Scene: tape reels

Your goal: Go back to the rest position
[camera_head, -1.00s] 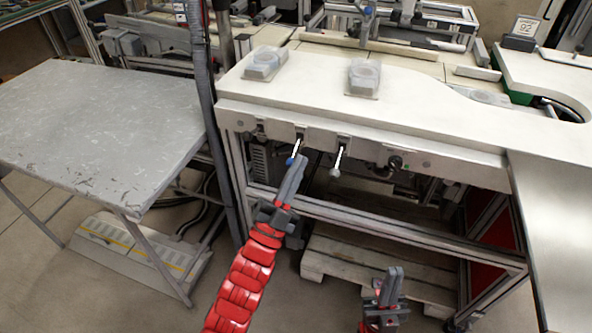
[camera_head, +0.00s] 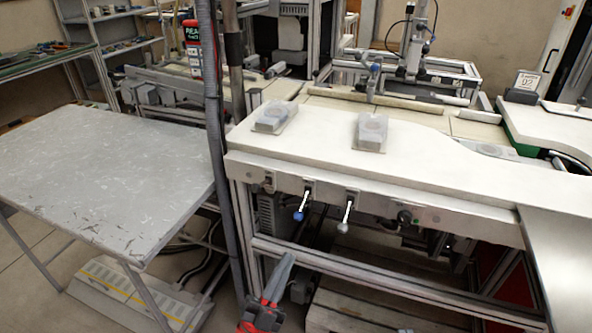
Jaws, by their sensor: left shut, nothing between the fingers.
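My left gripper (camera_head: 284,268) shows at the bottom centre of the head view. It is shut and empty, low in front of the workbench's metal frame and apart from the bench. Only its fingers and a bit of the red wrist show; the rest of the arm is below the picture. My right gripper is not in view. A white workbench (camera_head: 330,146) stands ahead, with two clear-topped tape reel blocks, one on the left (camera_head: 274,117) and one to its right (camera_head: 370,132). Two levers hang at its front edge, one blue-tipped (camera_head: 301,208) and one white-tipped (camera_head: 346,215).
A scratched grey table (camera_head: 105,180) stands at the left. A dark vertical post with a hose (camera_head: 213,120) rises between it and the bench. A metal-topped surface (camera_head: 560,250) is at the right. A wooden pallet (camera_head: 360,310) lies under the bench.

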